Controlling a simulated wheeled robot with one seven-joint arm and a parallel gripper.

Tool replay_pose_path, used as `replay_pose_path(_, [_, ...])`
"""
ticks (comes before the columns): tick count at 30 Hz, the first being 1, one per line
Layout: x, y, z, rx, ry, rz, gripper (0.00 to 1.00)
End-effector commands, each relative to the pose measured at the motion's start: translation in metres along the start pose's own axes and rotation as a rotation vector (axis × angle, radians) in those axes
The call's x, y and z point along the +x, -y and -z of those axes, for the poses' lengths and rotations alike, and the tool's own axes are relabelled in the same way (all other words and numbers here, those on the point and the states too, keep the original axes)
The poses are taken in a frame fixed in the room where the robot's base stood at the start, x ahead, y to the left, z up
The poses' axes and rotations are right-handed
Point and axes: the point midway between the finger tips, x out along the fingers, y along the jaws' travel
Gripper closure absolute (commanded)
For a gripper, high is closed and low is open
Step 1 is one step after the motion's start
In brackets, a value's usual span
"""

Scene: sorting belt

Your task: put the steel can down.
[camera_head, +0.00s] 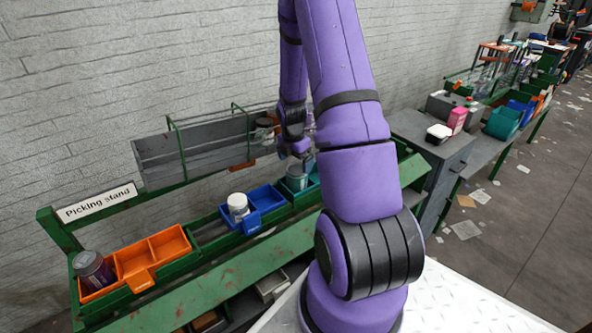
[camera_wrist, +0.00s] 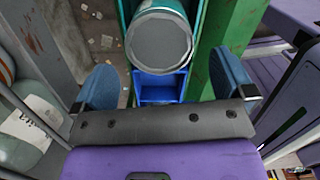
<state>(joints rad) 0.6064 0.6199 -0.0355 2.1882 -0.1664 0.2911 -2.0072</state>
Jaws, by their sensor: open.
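The steel can (camera_head: 297,178) stands in a teal bin (camera_head: 313,186) on the picking stand. In the wrist view the can (camera_wrist: 160,45) shows a flat grey round end and a teal-grey side, with the teal bin's walls beside it. My gripper (camera_wrist: 165,74) is open, with its blue fingers spread wide left and right. The can lies just beyond the fingertips, and no finger appears to press on it. In the head view my gripper (camera_head: 300,154) is just above the can, partly hidden by my arm.
A blue bin (camera_head: 264,197) left of the can holds a white jar (camera_head: 238,205). An orange bin (camera_head: 150,255) and a dark purple jar (camera_head: 94,268) are at the far left. A grey upper shelf (camera_head: 190,150) with another jar (camera_head: 265,131) runs behind, close to my gripper.

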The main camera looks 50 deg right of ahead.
Motion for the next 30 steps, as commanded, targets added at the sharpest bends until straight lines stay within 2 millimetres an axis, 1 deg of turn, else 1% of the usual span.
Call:
replay_pose_path(1, [-0.011, 0.000, -0.001, 0.001, 0.002, -0.004, 0.00])
replay_pose_path(6, [-0.039, 0.000, 0.000, -0.001, 0.002, -0.003, 0.00])
replay_pose_path(9, [-0.051, 0.000, -0.001, 0.000, 0.001, -0.002, 0.00])
replay_pose_path(14, [-0.063, 0.000, 0.000, 0.000, 0.001, -0.001, 0.00])
replay_pose_path(17, [-0.073, -0.002, 0.004, 0.018, 0.005, -0.007, 0.00])
replay_pose_path(20, [-0.097, -0.005, 0.015, 0.077, 0.015, -0.026, 0.00])
replay_pose_path(23, [-0.132, -0.007, 0.035, 0.179, 0.025, -0.057, 0.00])
replay_pose_path(24, [-0.147, -0.007, 0.044, 0.227, 0.028, -0.072, 0.00])
replay_pose_path(25, [-0.158, -0.006, 0.051, 0.263, 0.029, -0.083, 0.00])
replay_pose_path(30, [-0.218, 0.004, 0.092, 0.468, 0.018, -0.147, 0.00])
